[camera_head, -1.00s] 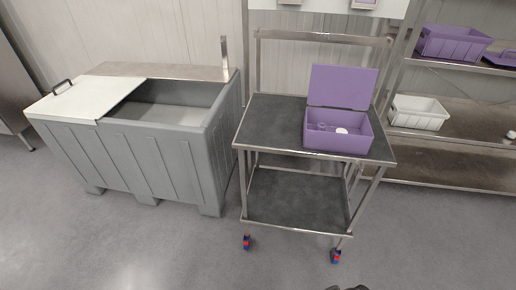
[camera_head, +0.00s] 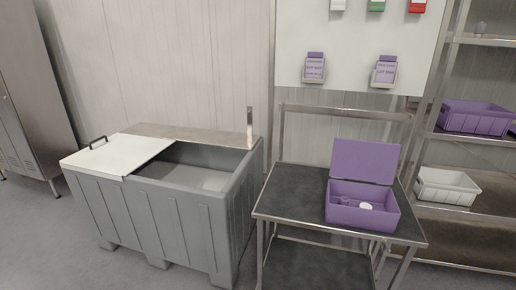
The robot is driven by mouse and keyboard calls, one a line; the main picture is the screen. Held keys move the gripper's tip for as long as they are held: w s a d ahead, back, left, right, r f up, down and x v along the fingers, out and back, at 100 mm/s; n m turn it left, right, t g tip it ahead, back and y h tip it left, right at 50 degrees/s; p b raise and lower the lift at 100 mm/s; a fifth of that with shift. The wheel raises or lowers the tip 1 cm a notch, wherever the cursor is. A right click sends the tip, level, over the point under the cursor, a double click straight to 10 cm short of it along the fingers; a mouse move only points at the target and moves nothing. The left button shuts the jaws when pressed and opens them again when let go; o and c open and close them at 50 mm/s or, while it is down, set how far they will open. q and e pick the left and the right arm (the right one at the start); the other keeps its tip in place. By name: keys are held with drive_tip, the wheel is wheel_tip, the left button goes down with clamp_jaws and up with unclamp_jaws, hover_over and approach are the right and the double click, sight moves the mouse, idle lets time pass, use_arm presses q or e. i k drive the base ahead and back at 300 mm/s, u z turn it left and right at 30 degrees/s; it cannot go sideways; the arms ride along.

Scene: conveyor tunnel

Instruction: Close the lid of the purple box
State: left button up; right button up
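The purple box (camera_head: 361,218) stands on the dark top of a metal cart (camera_head: 290,202), toward its right side. Its lid (camera_head: 365,161) is open and stands up at the back edge, tilted slightly backward. Inside the box are a round white item (camera_head: 365,206) and some purple shapes too small to make out. Neither of my grippers shows in the head view.
A grey bin (camera_head: 185,209) with a white half cover (camera_head: 117,156) stands left of the cart. A metal shelf at right holds a purple crate (camera_head: 474,118) and a white crate (camera_head: 446,186). A wall board (camera_head: 345,70) hangs behind. Open floor lies at the lower left.

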sight(369, 161)
drive_tip(key=z, duration=0.05)
drive_tip(key=k, duration=0.6)
drive_tip(key=z, duration=0.75)
drive_tip(key=i, duration=1.95)
drive_tip(key=u, duration=0.65)
